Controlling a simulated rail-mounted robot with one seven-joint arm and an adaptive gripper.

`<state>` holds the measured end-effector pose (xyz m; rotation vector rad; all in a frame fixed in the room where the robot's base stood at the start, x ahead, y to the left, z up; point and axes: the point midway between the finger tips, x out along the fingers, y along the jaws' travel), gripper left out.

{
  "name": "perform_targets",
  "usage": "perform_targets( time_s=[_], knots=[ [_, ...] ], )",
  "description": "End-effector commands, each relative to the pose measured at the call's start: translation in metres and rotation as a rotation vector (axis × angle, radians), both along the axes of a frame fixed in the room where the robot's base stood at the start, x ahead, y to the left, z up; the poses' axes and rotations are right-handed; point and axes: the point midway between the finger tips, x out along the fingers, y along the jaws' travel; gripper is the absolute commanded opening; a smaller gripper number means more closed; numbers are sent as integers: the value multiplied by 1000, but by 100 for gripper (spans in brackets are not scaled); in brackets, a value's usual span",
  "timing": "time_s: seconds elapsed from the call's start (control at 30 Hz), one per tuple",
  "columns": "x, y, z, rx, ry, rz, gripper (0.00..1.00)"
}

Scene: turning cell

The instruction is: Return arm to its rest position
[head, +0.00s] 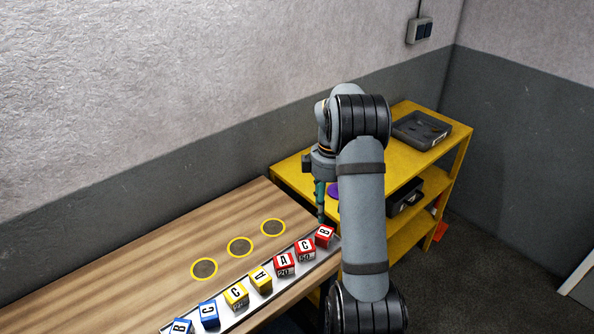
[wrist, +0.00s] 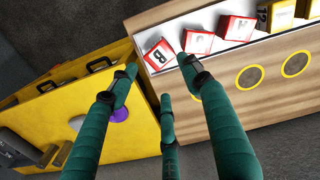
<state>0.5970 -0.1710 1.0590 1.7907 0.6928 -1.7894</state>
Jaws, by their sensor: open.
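My gripper (head: 320,203) has green fingers, which point down near the right end of the tray of blocks in the head view. The wrist view shows the fingers of my gripper (wrist: 160,80) spread apart with nothing held between them. The red block marked B (head: 325,236) sits at the tray's right end, close to the fingertips. The same red B block (wrist: 158,54) shows just beyond the fingers in the wrist view. I cannot tell whether a fingertip touches it. My arm is folded over between the wooden table and the yellow shelf.
A metal tray (head: 240,318) along the wooden table (head: 130,282) holds red, yellow and blue lettered blocks. Three yellow-ringed dark circles (head: 240,247) lie bare behind it. The yellow shelf (head: 441,148) stands at the right, with a grey bin (head: 420,130) on top. Walls close off the back.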

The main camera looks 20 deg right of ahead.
Motion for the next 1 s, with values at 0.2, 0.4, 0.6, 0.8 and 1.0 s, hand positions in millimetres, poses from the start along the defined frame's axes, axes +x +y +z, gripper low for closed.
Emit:
perform_targets(
  time_s=[0.2,0.4,0.6,0.8,1.0],
  knots=[
    [-1,1,-26,2,6,0,48],
    [-2,1,-68,3,7,0,48],
    [-2,1,-109,2,6,0,48],
    [2,0,-107,-2,-6,-1,48],
    [1,0,-92,0,-1,-1,48]
  ],
)
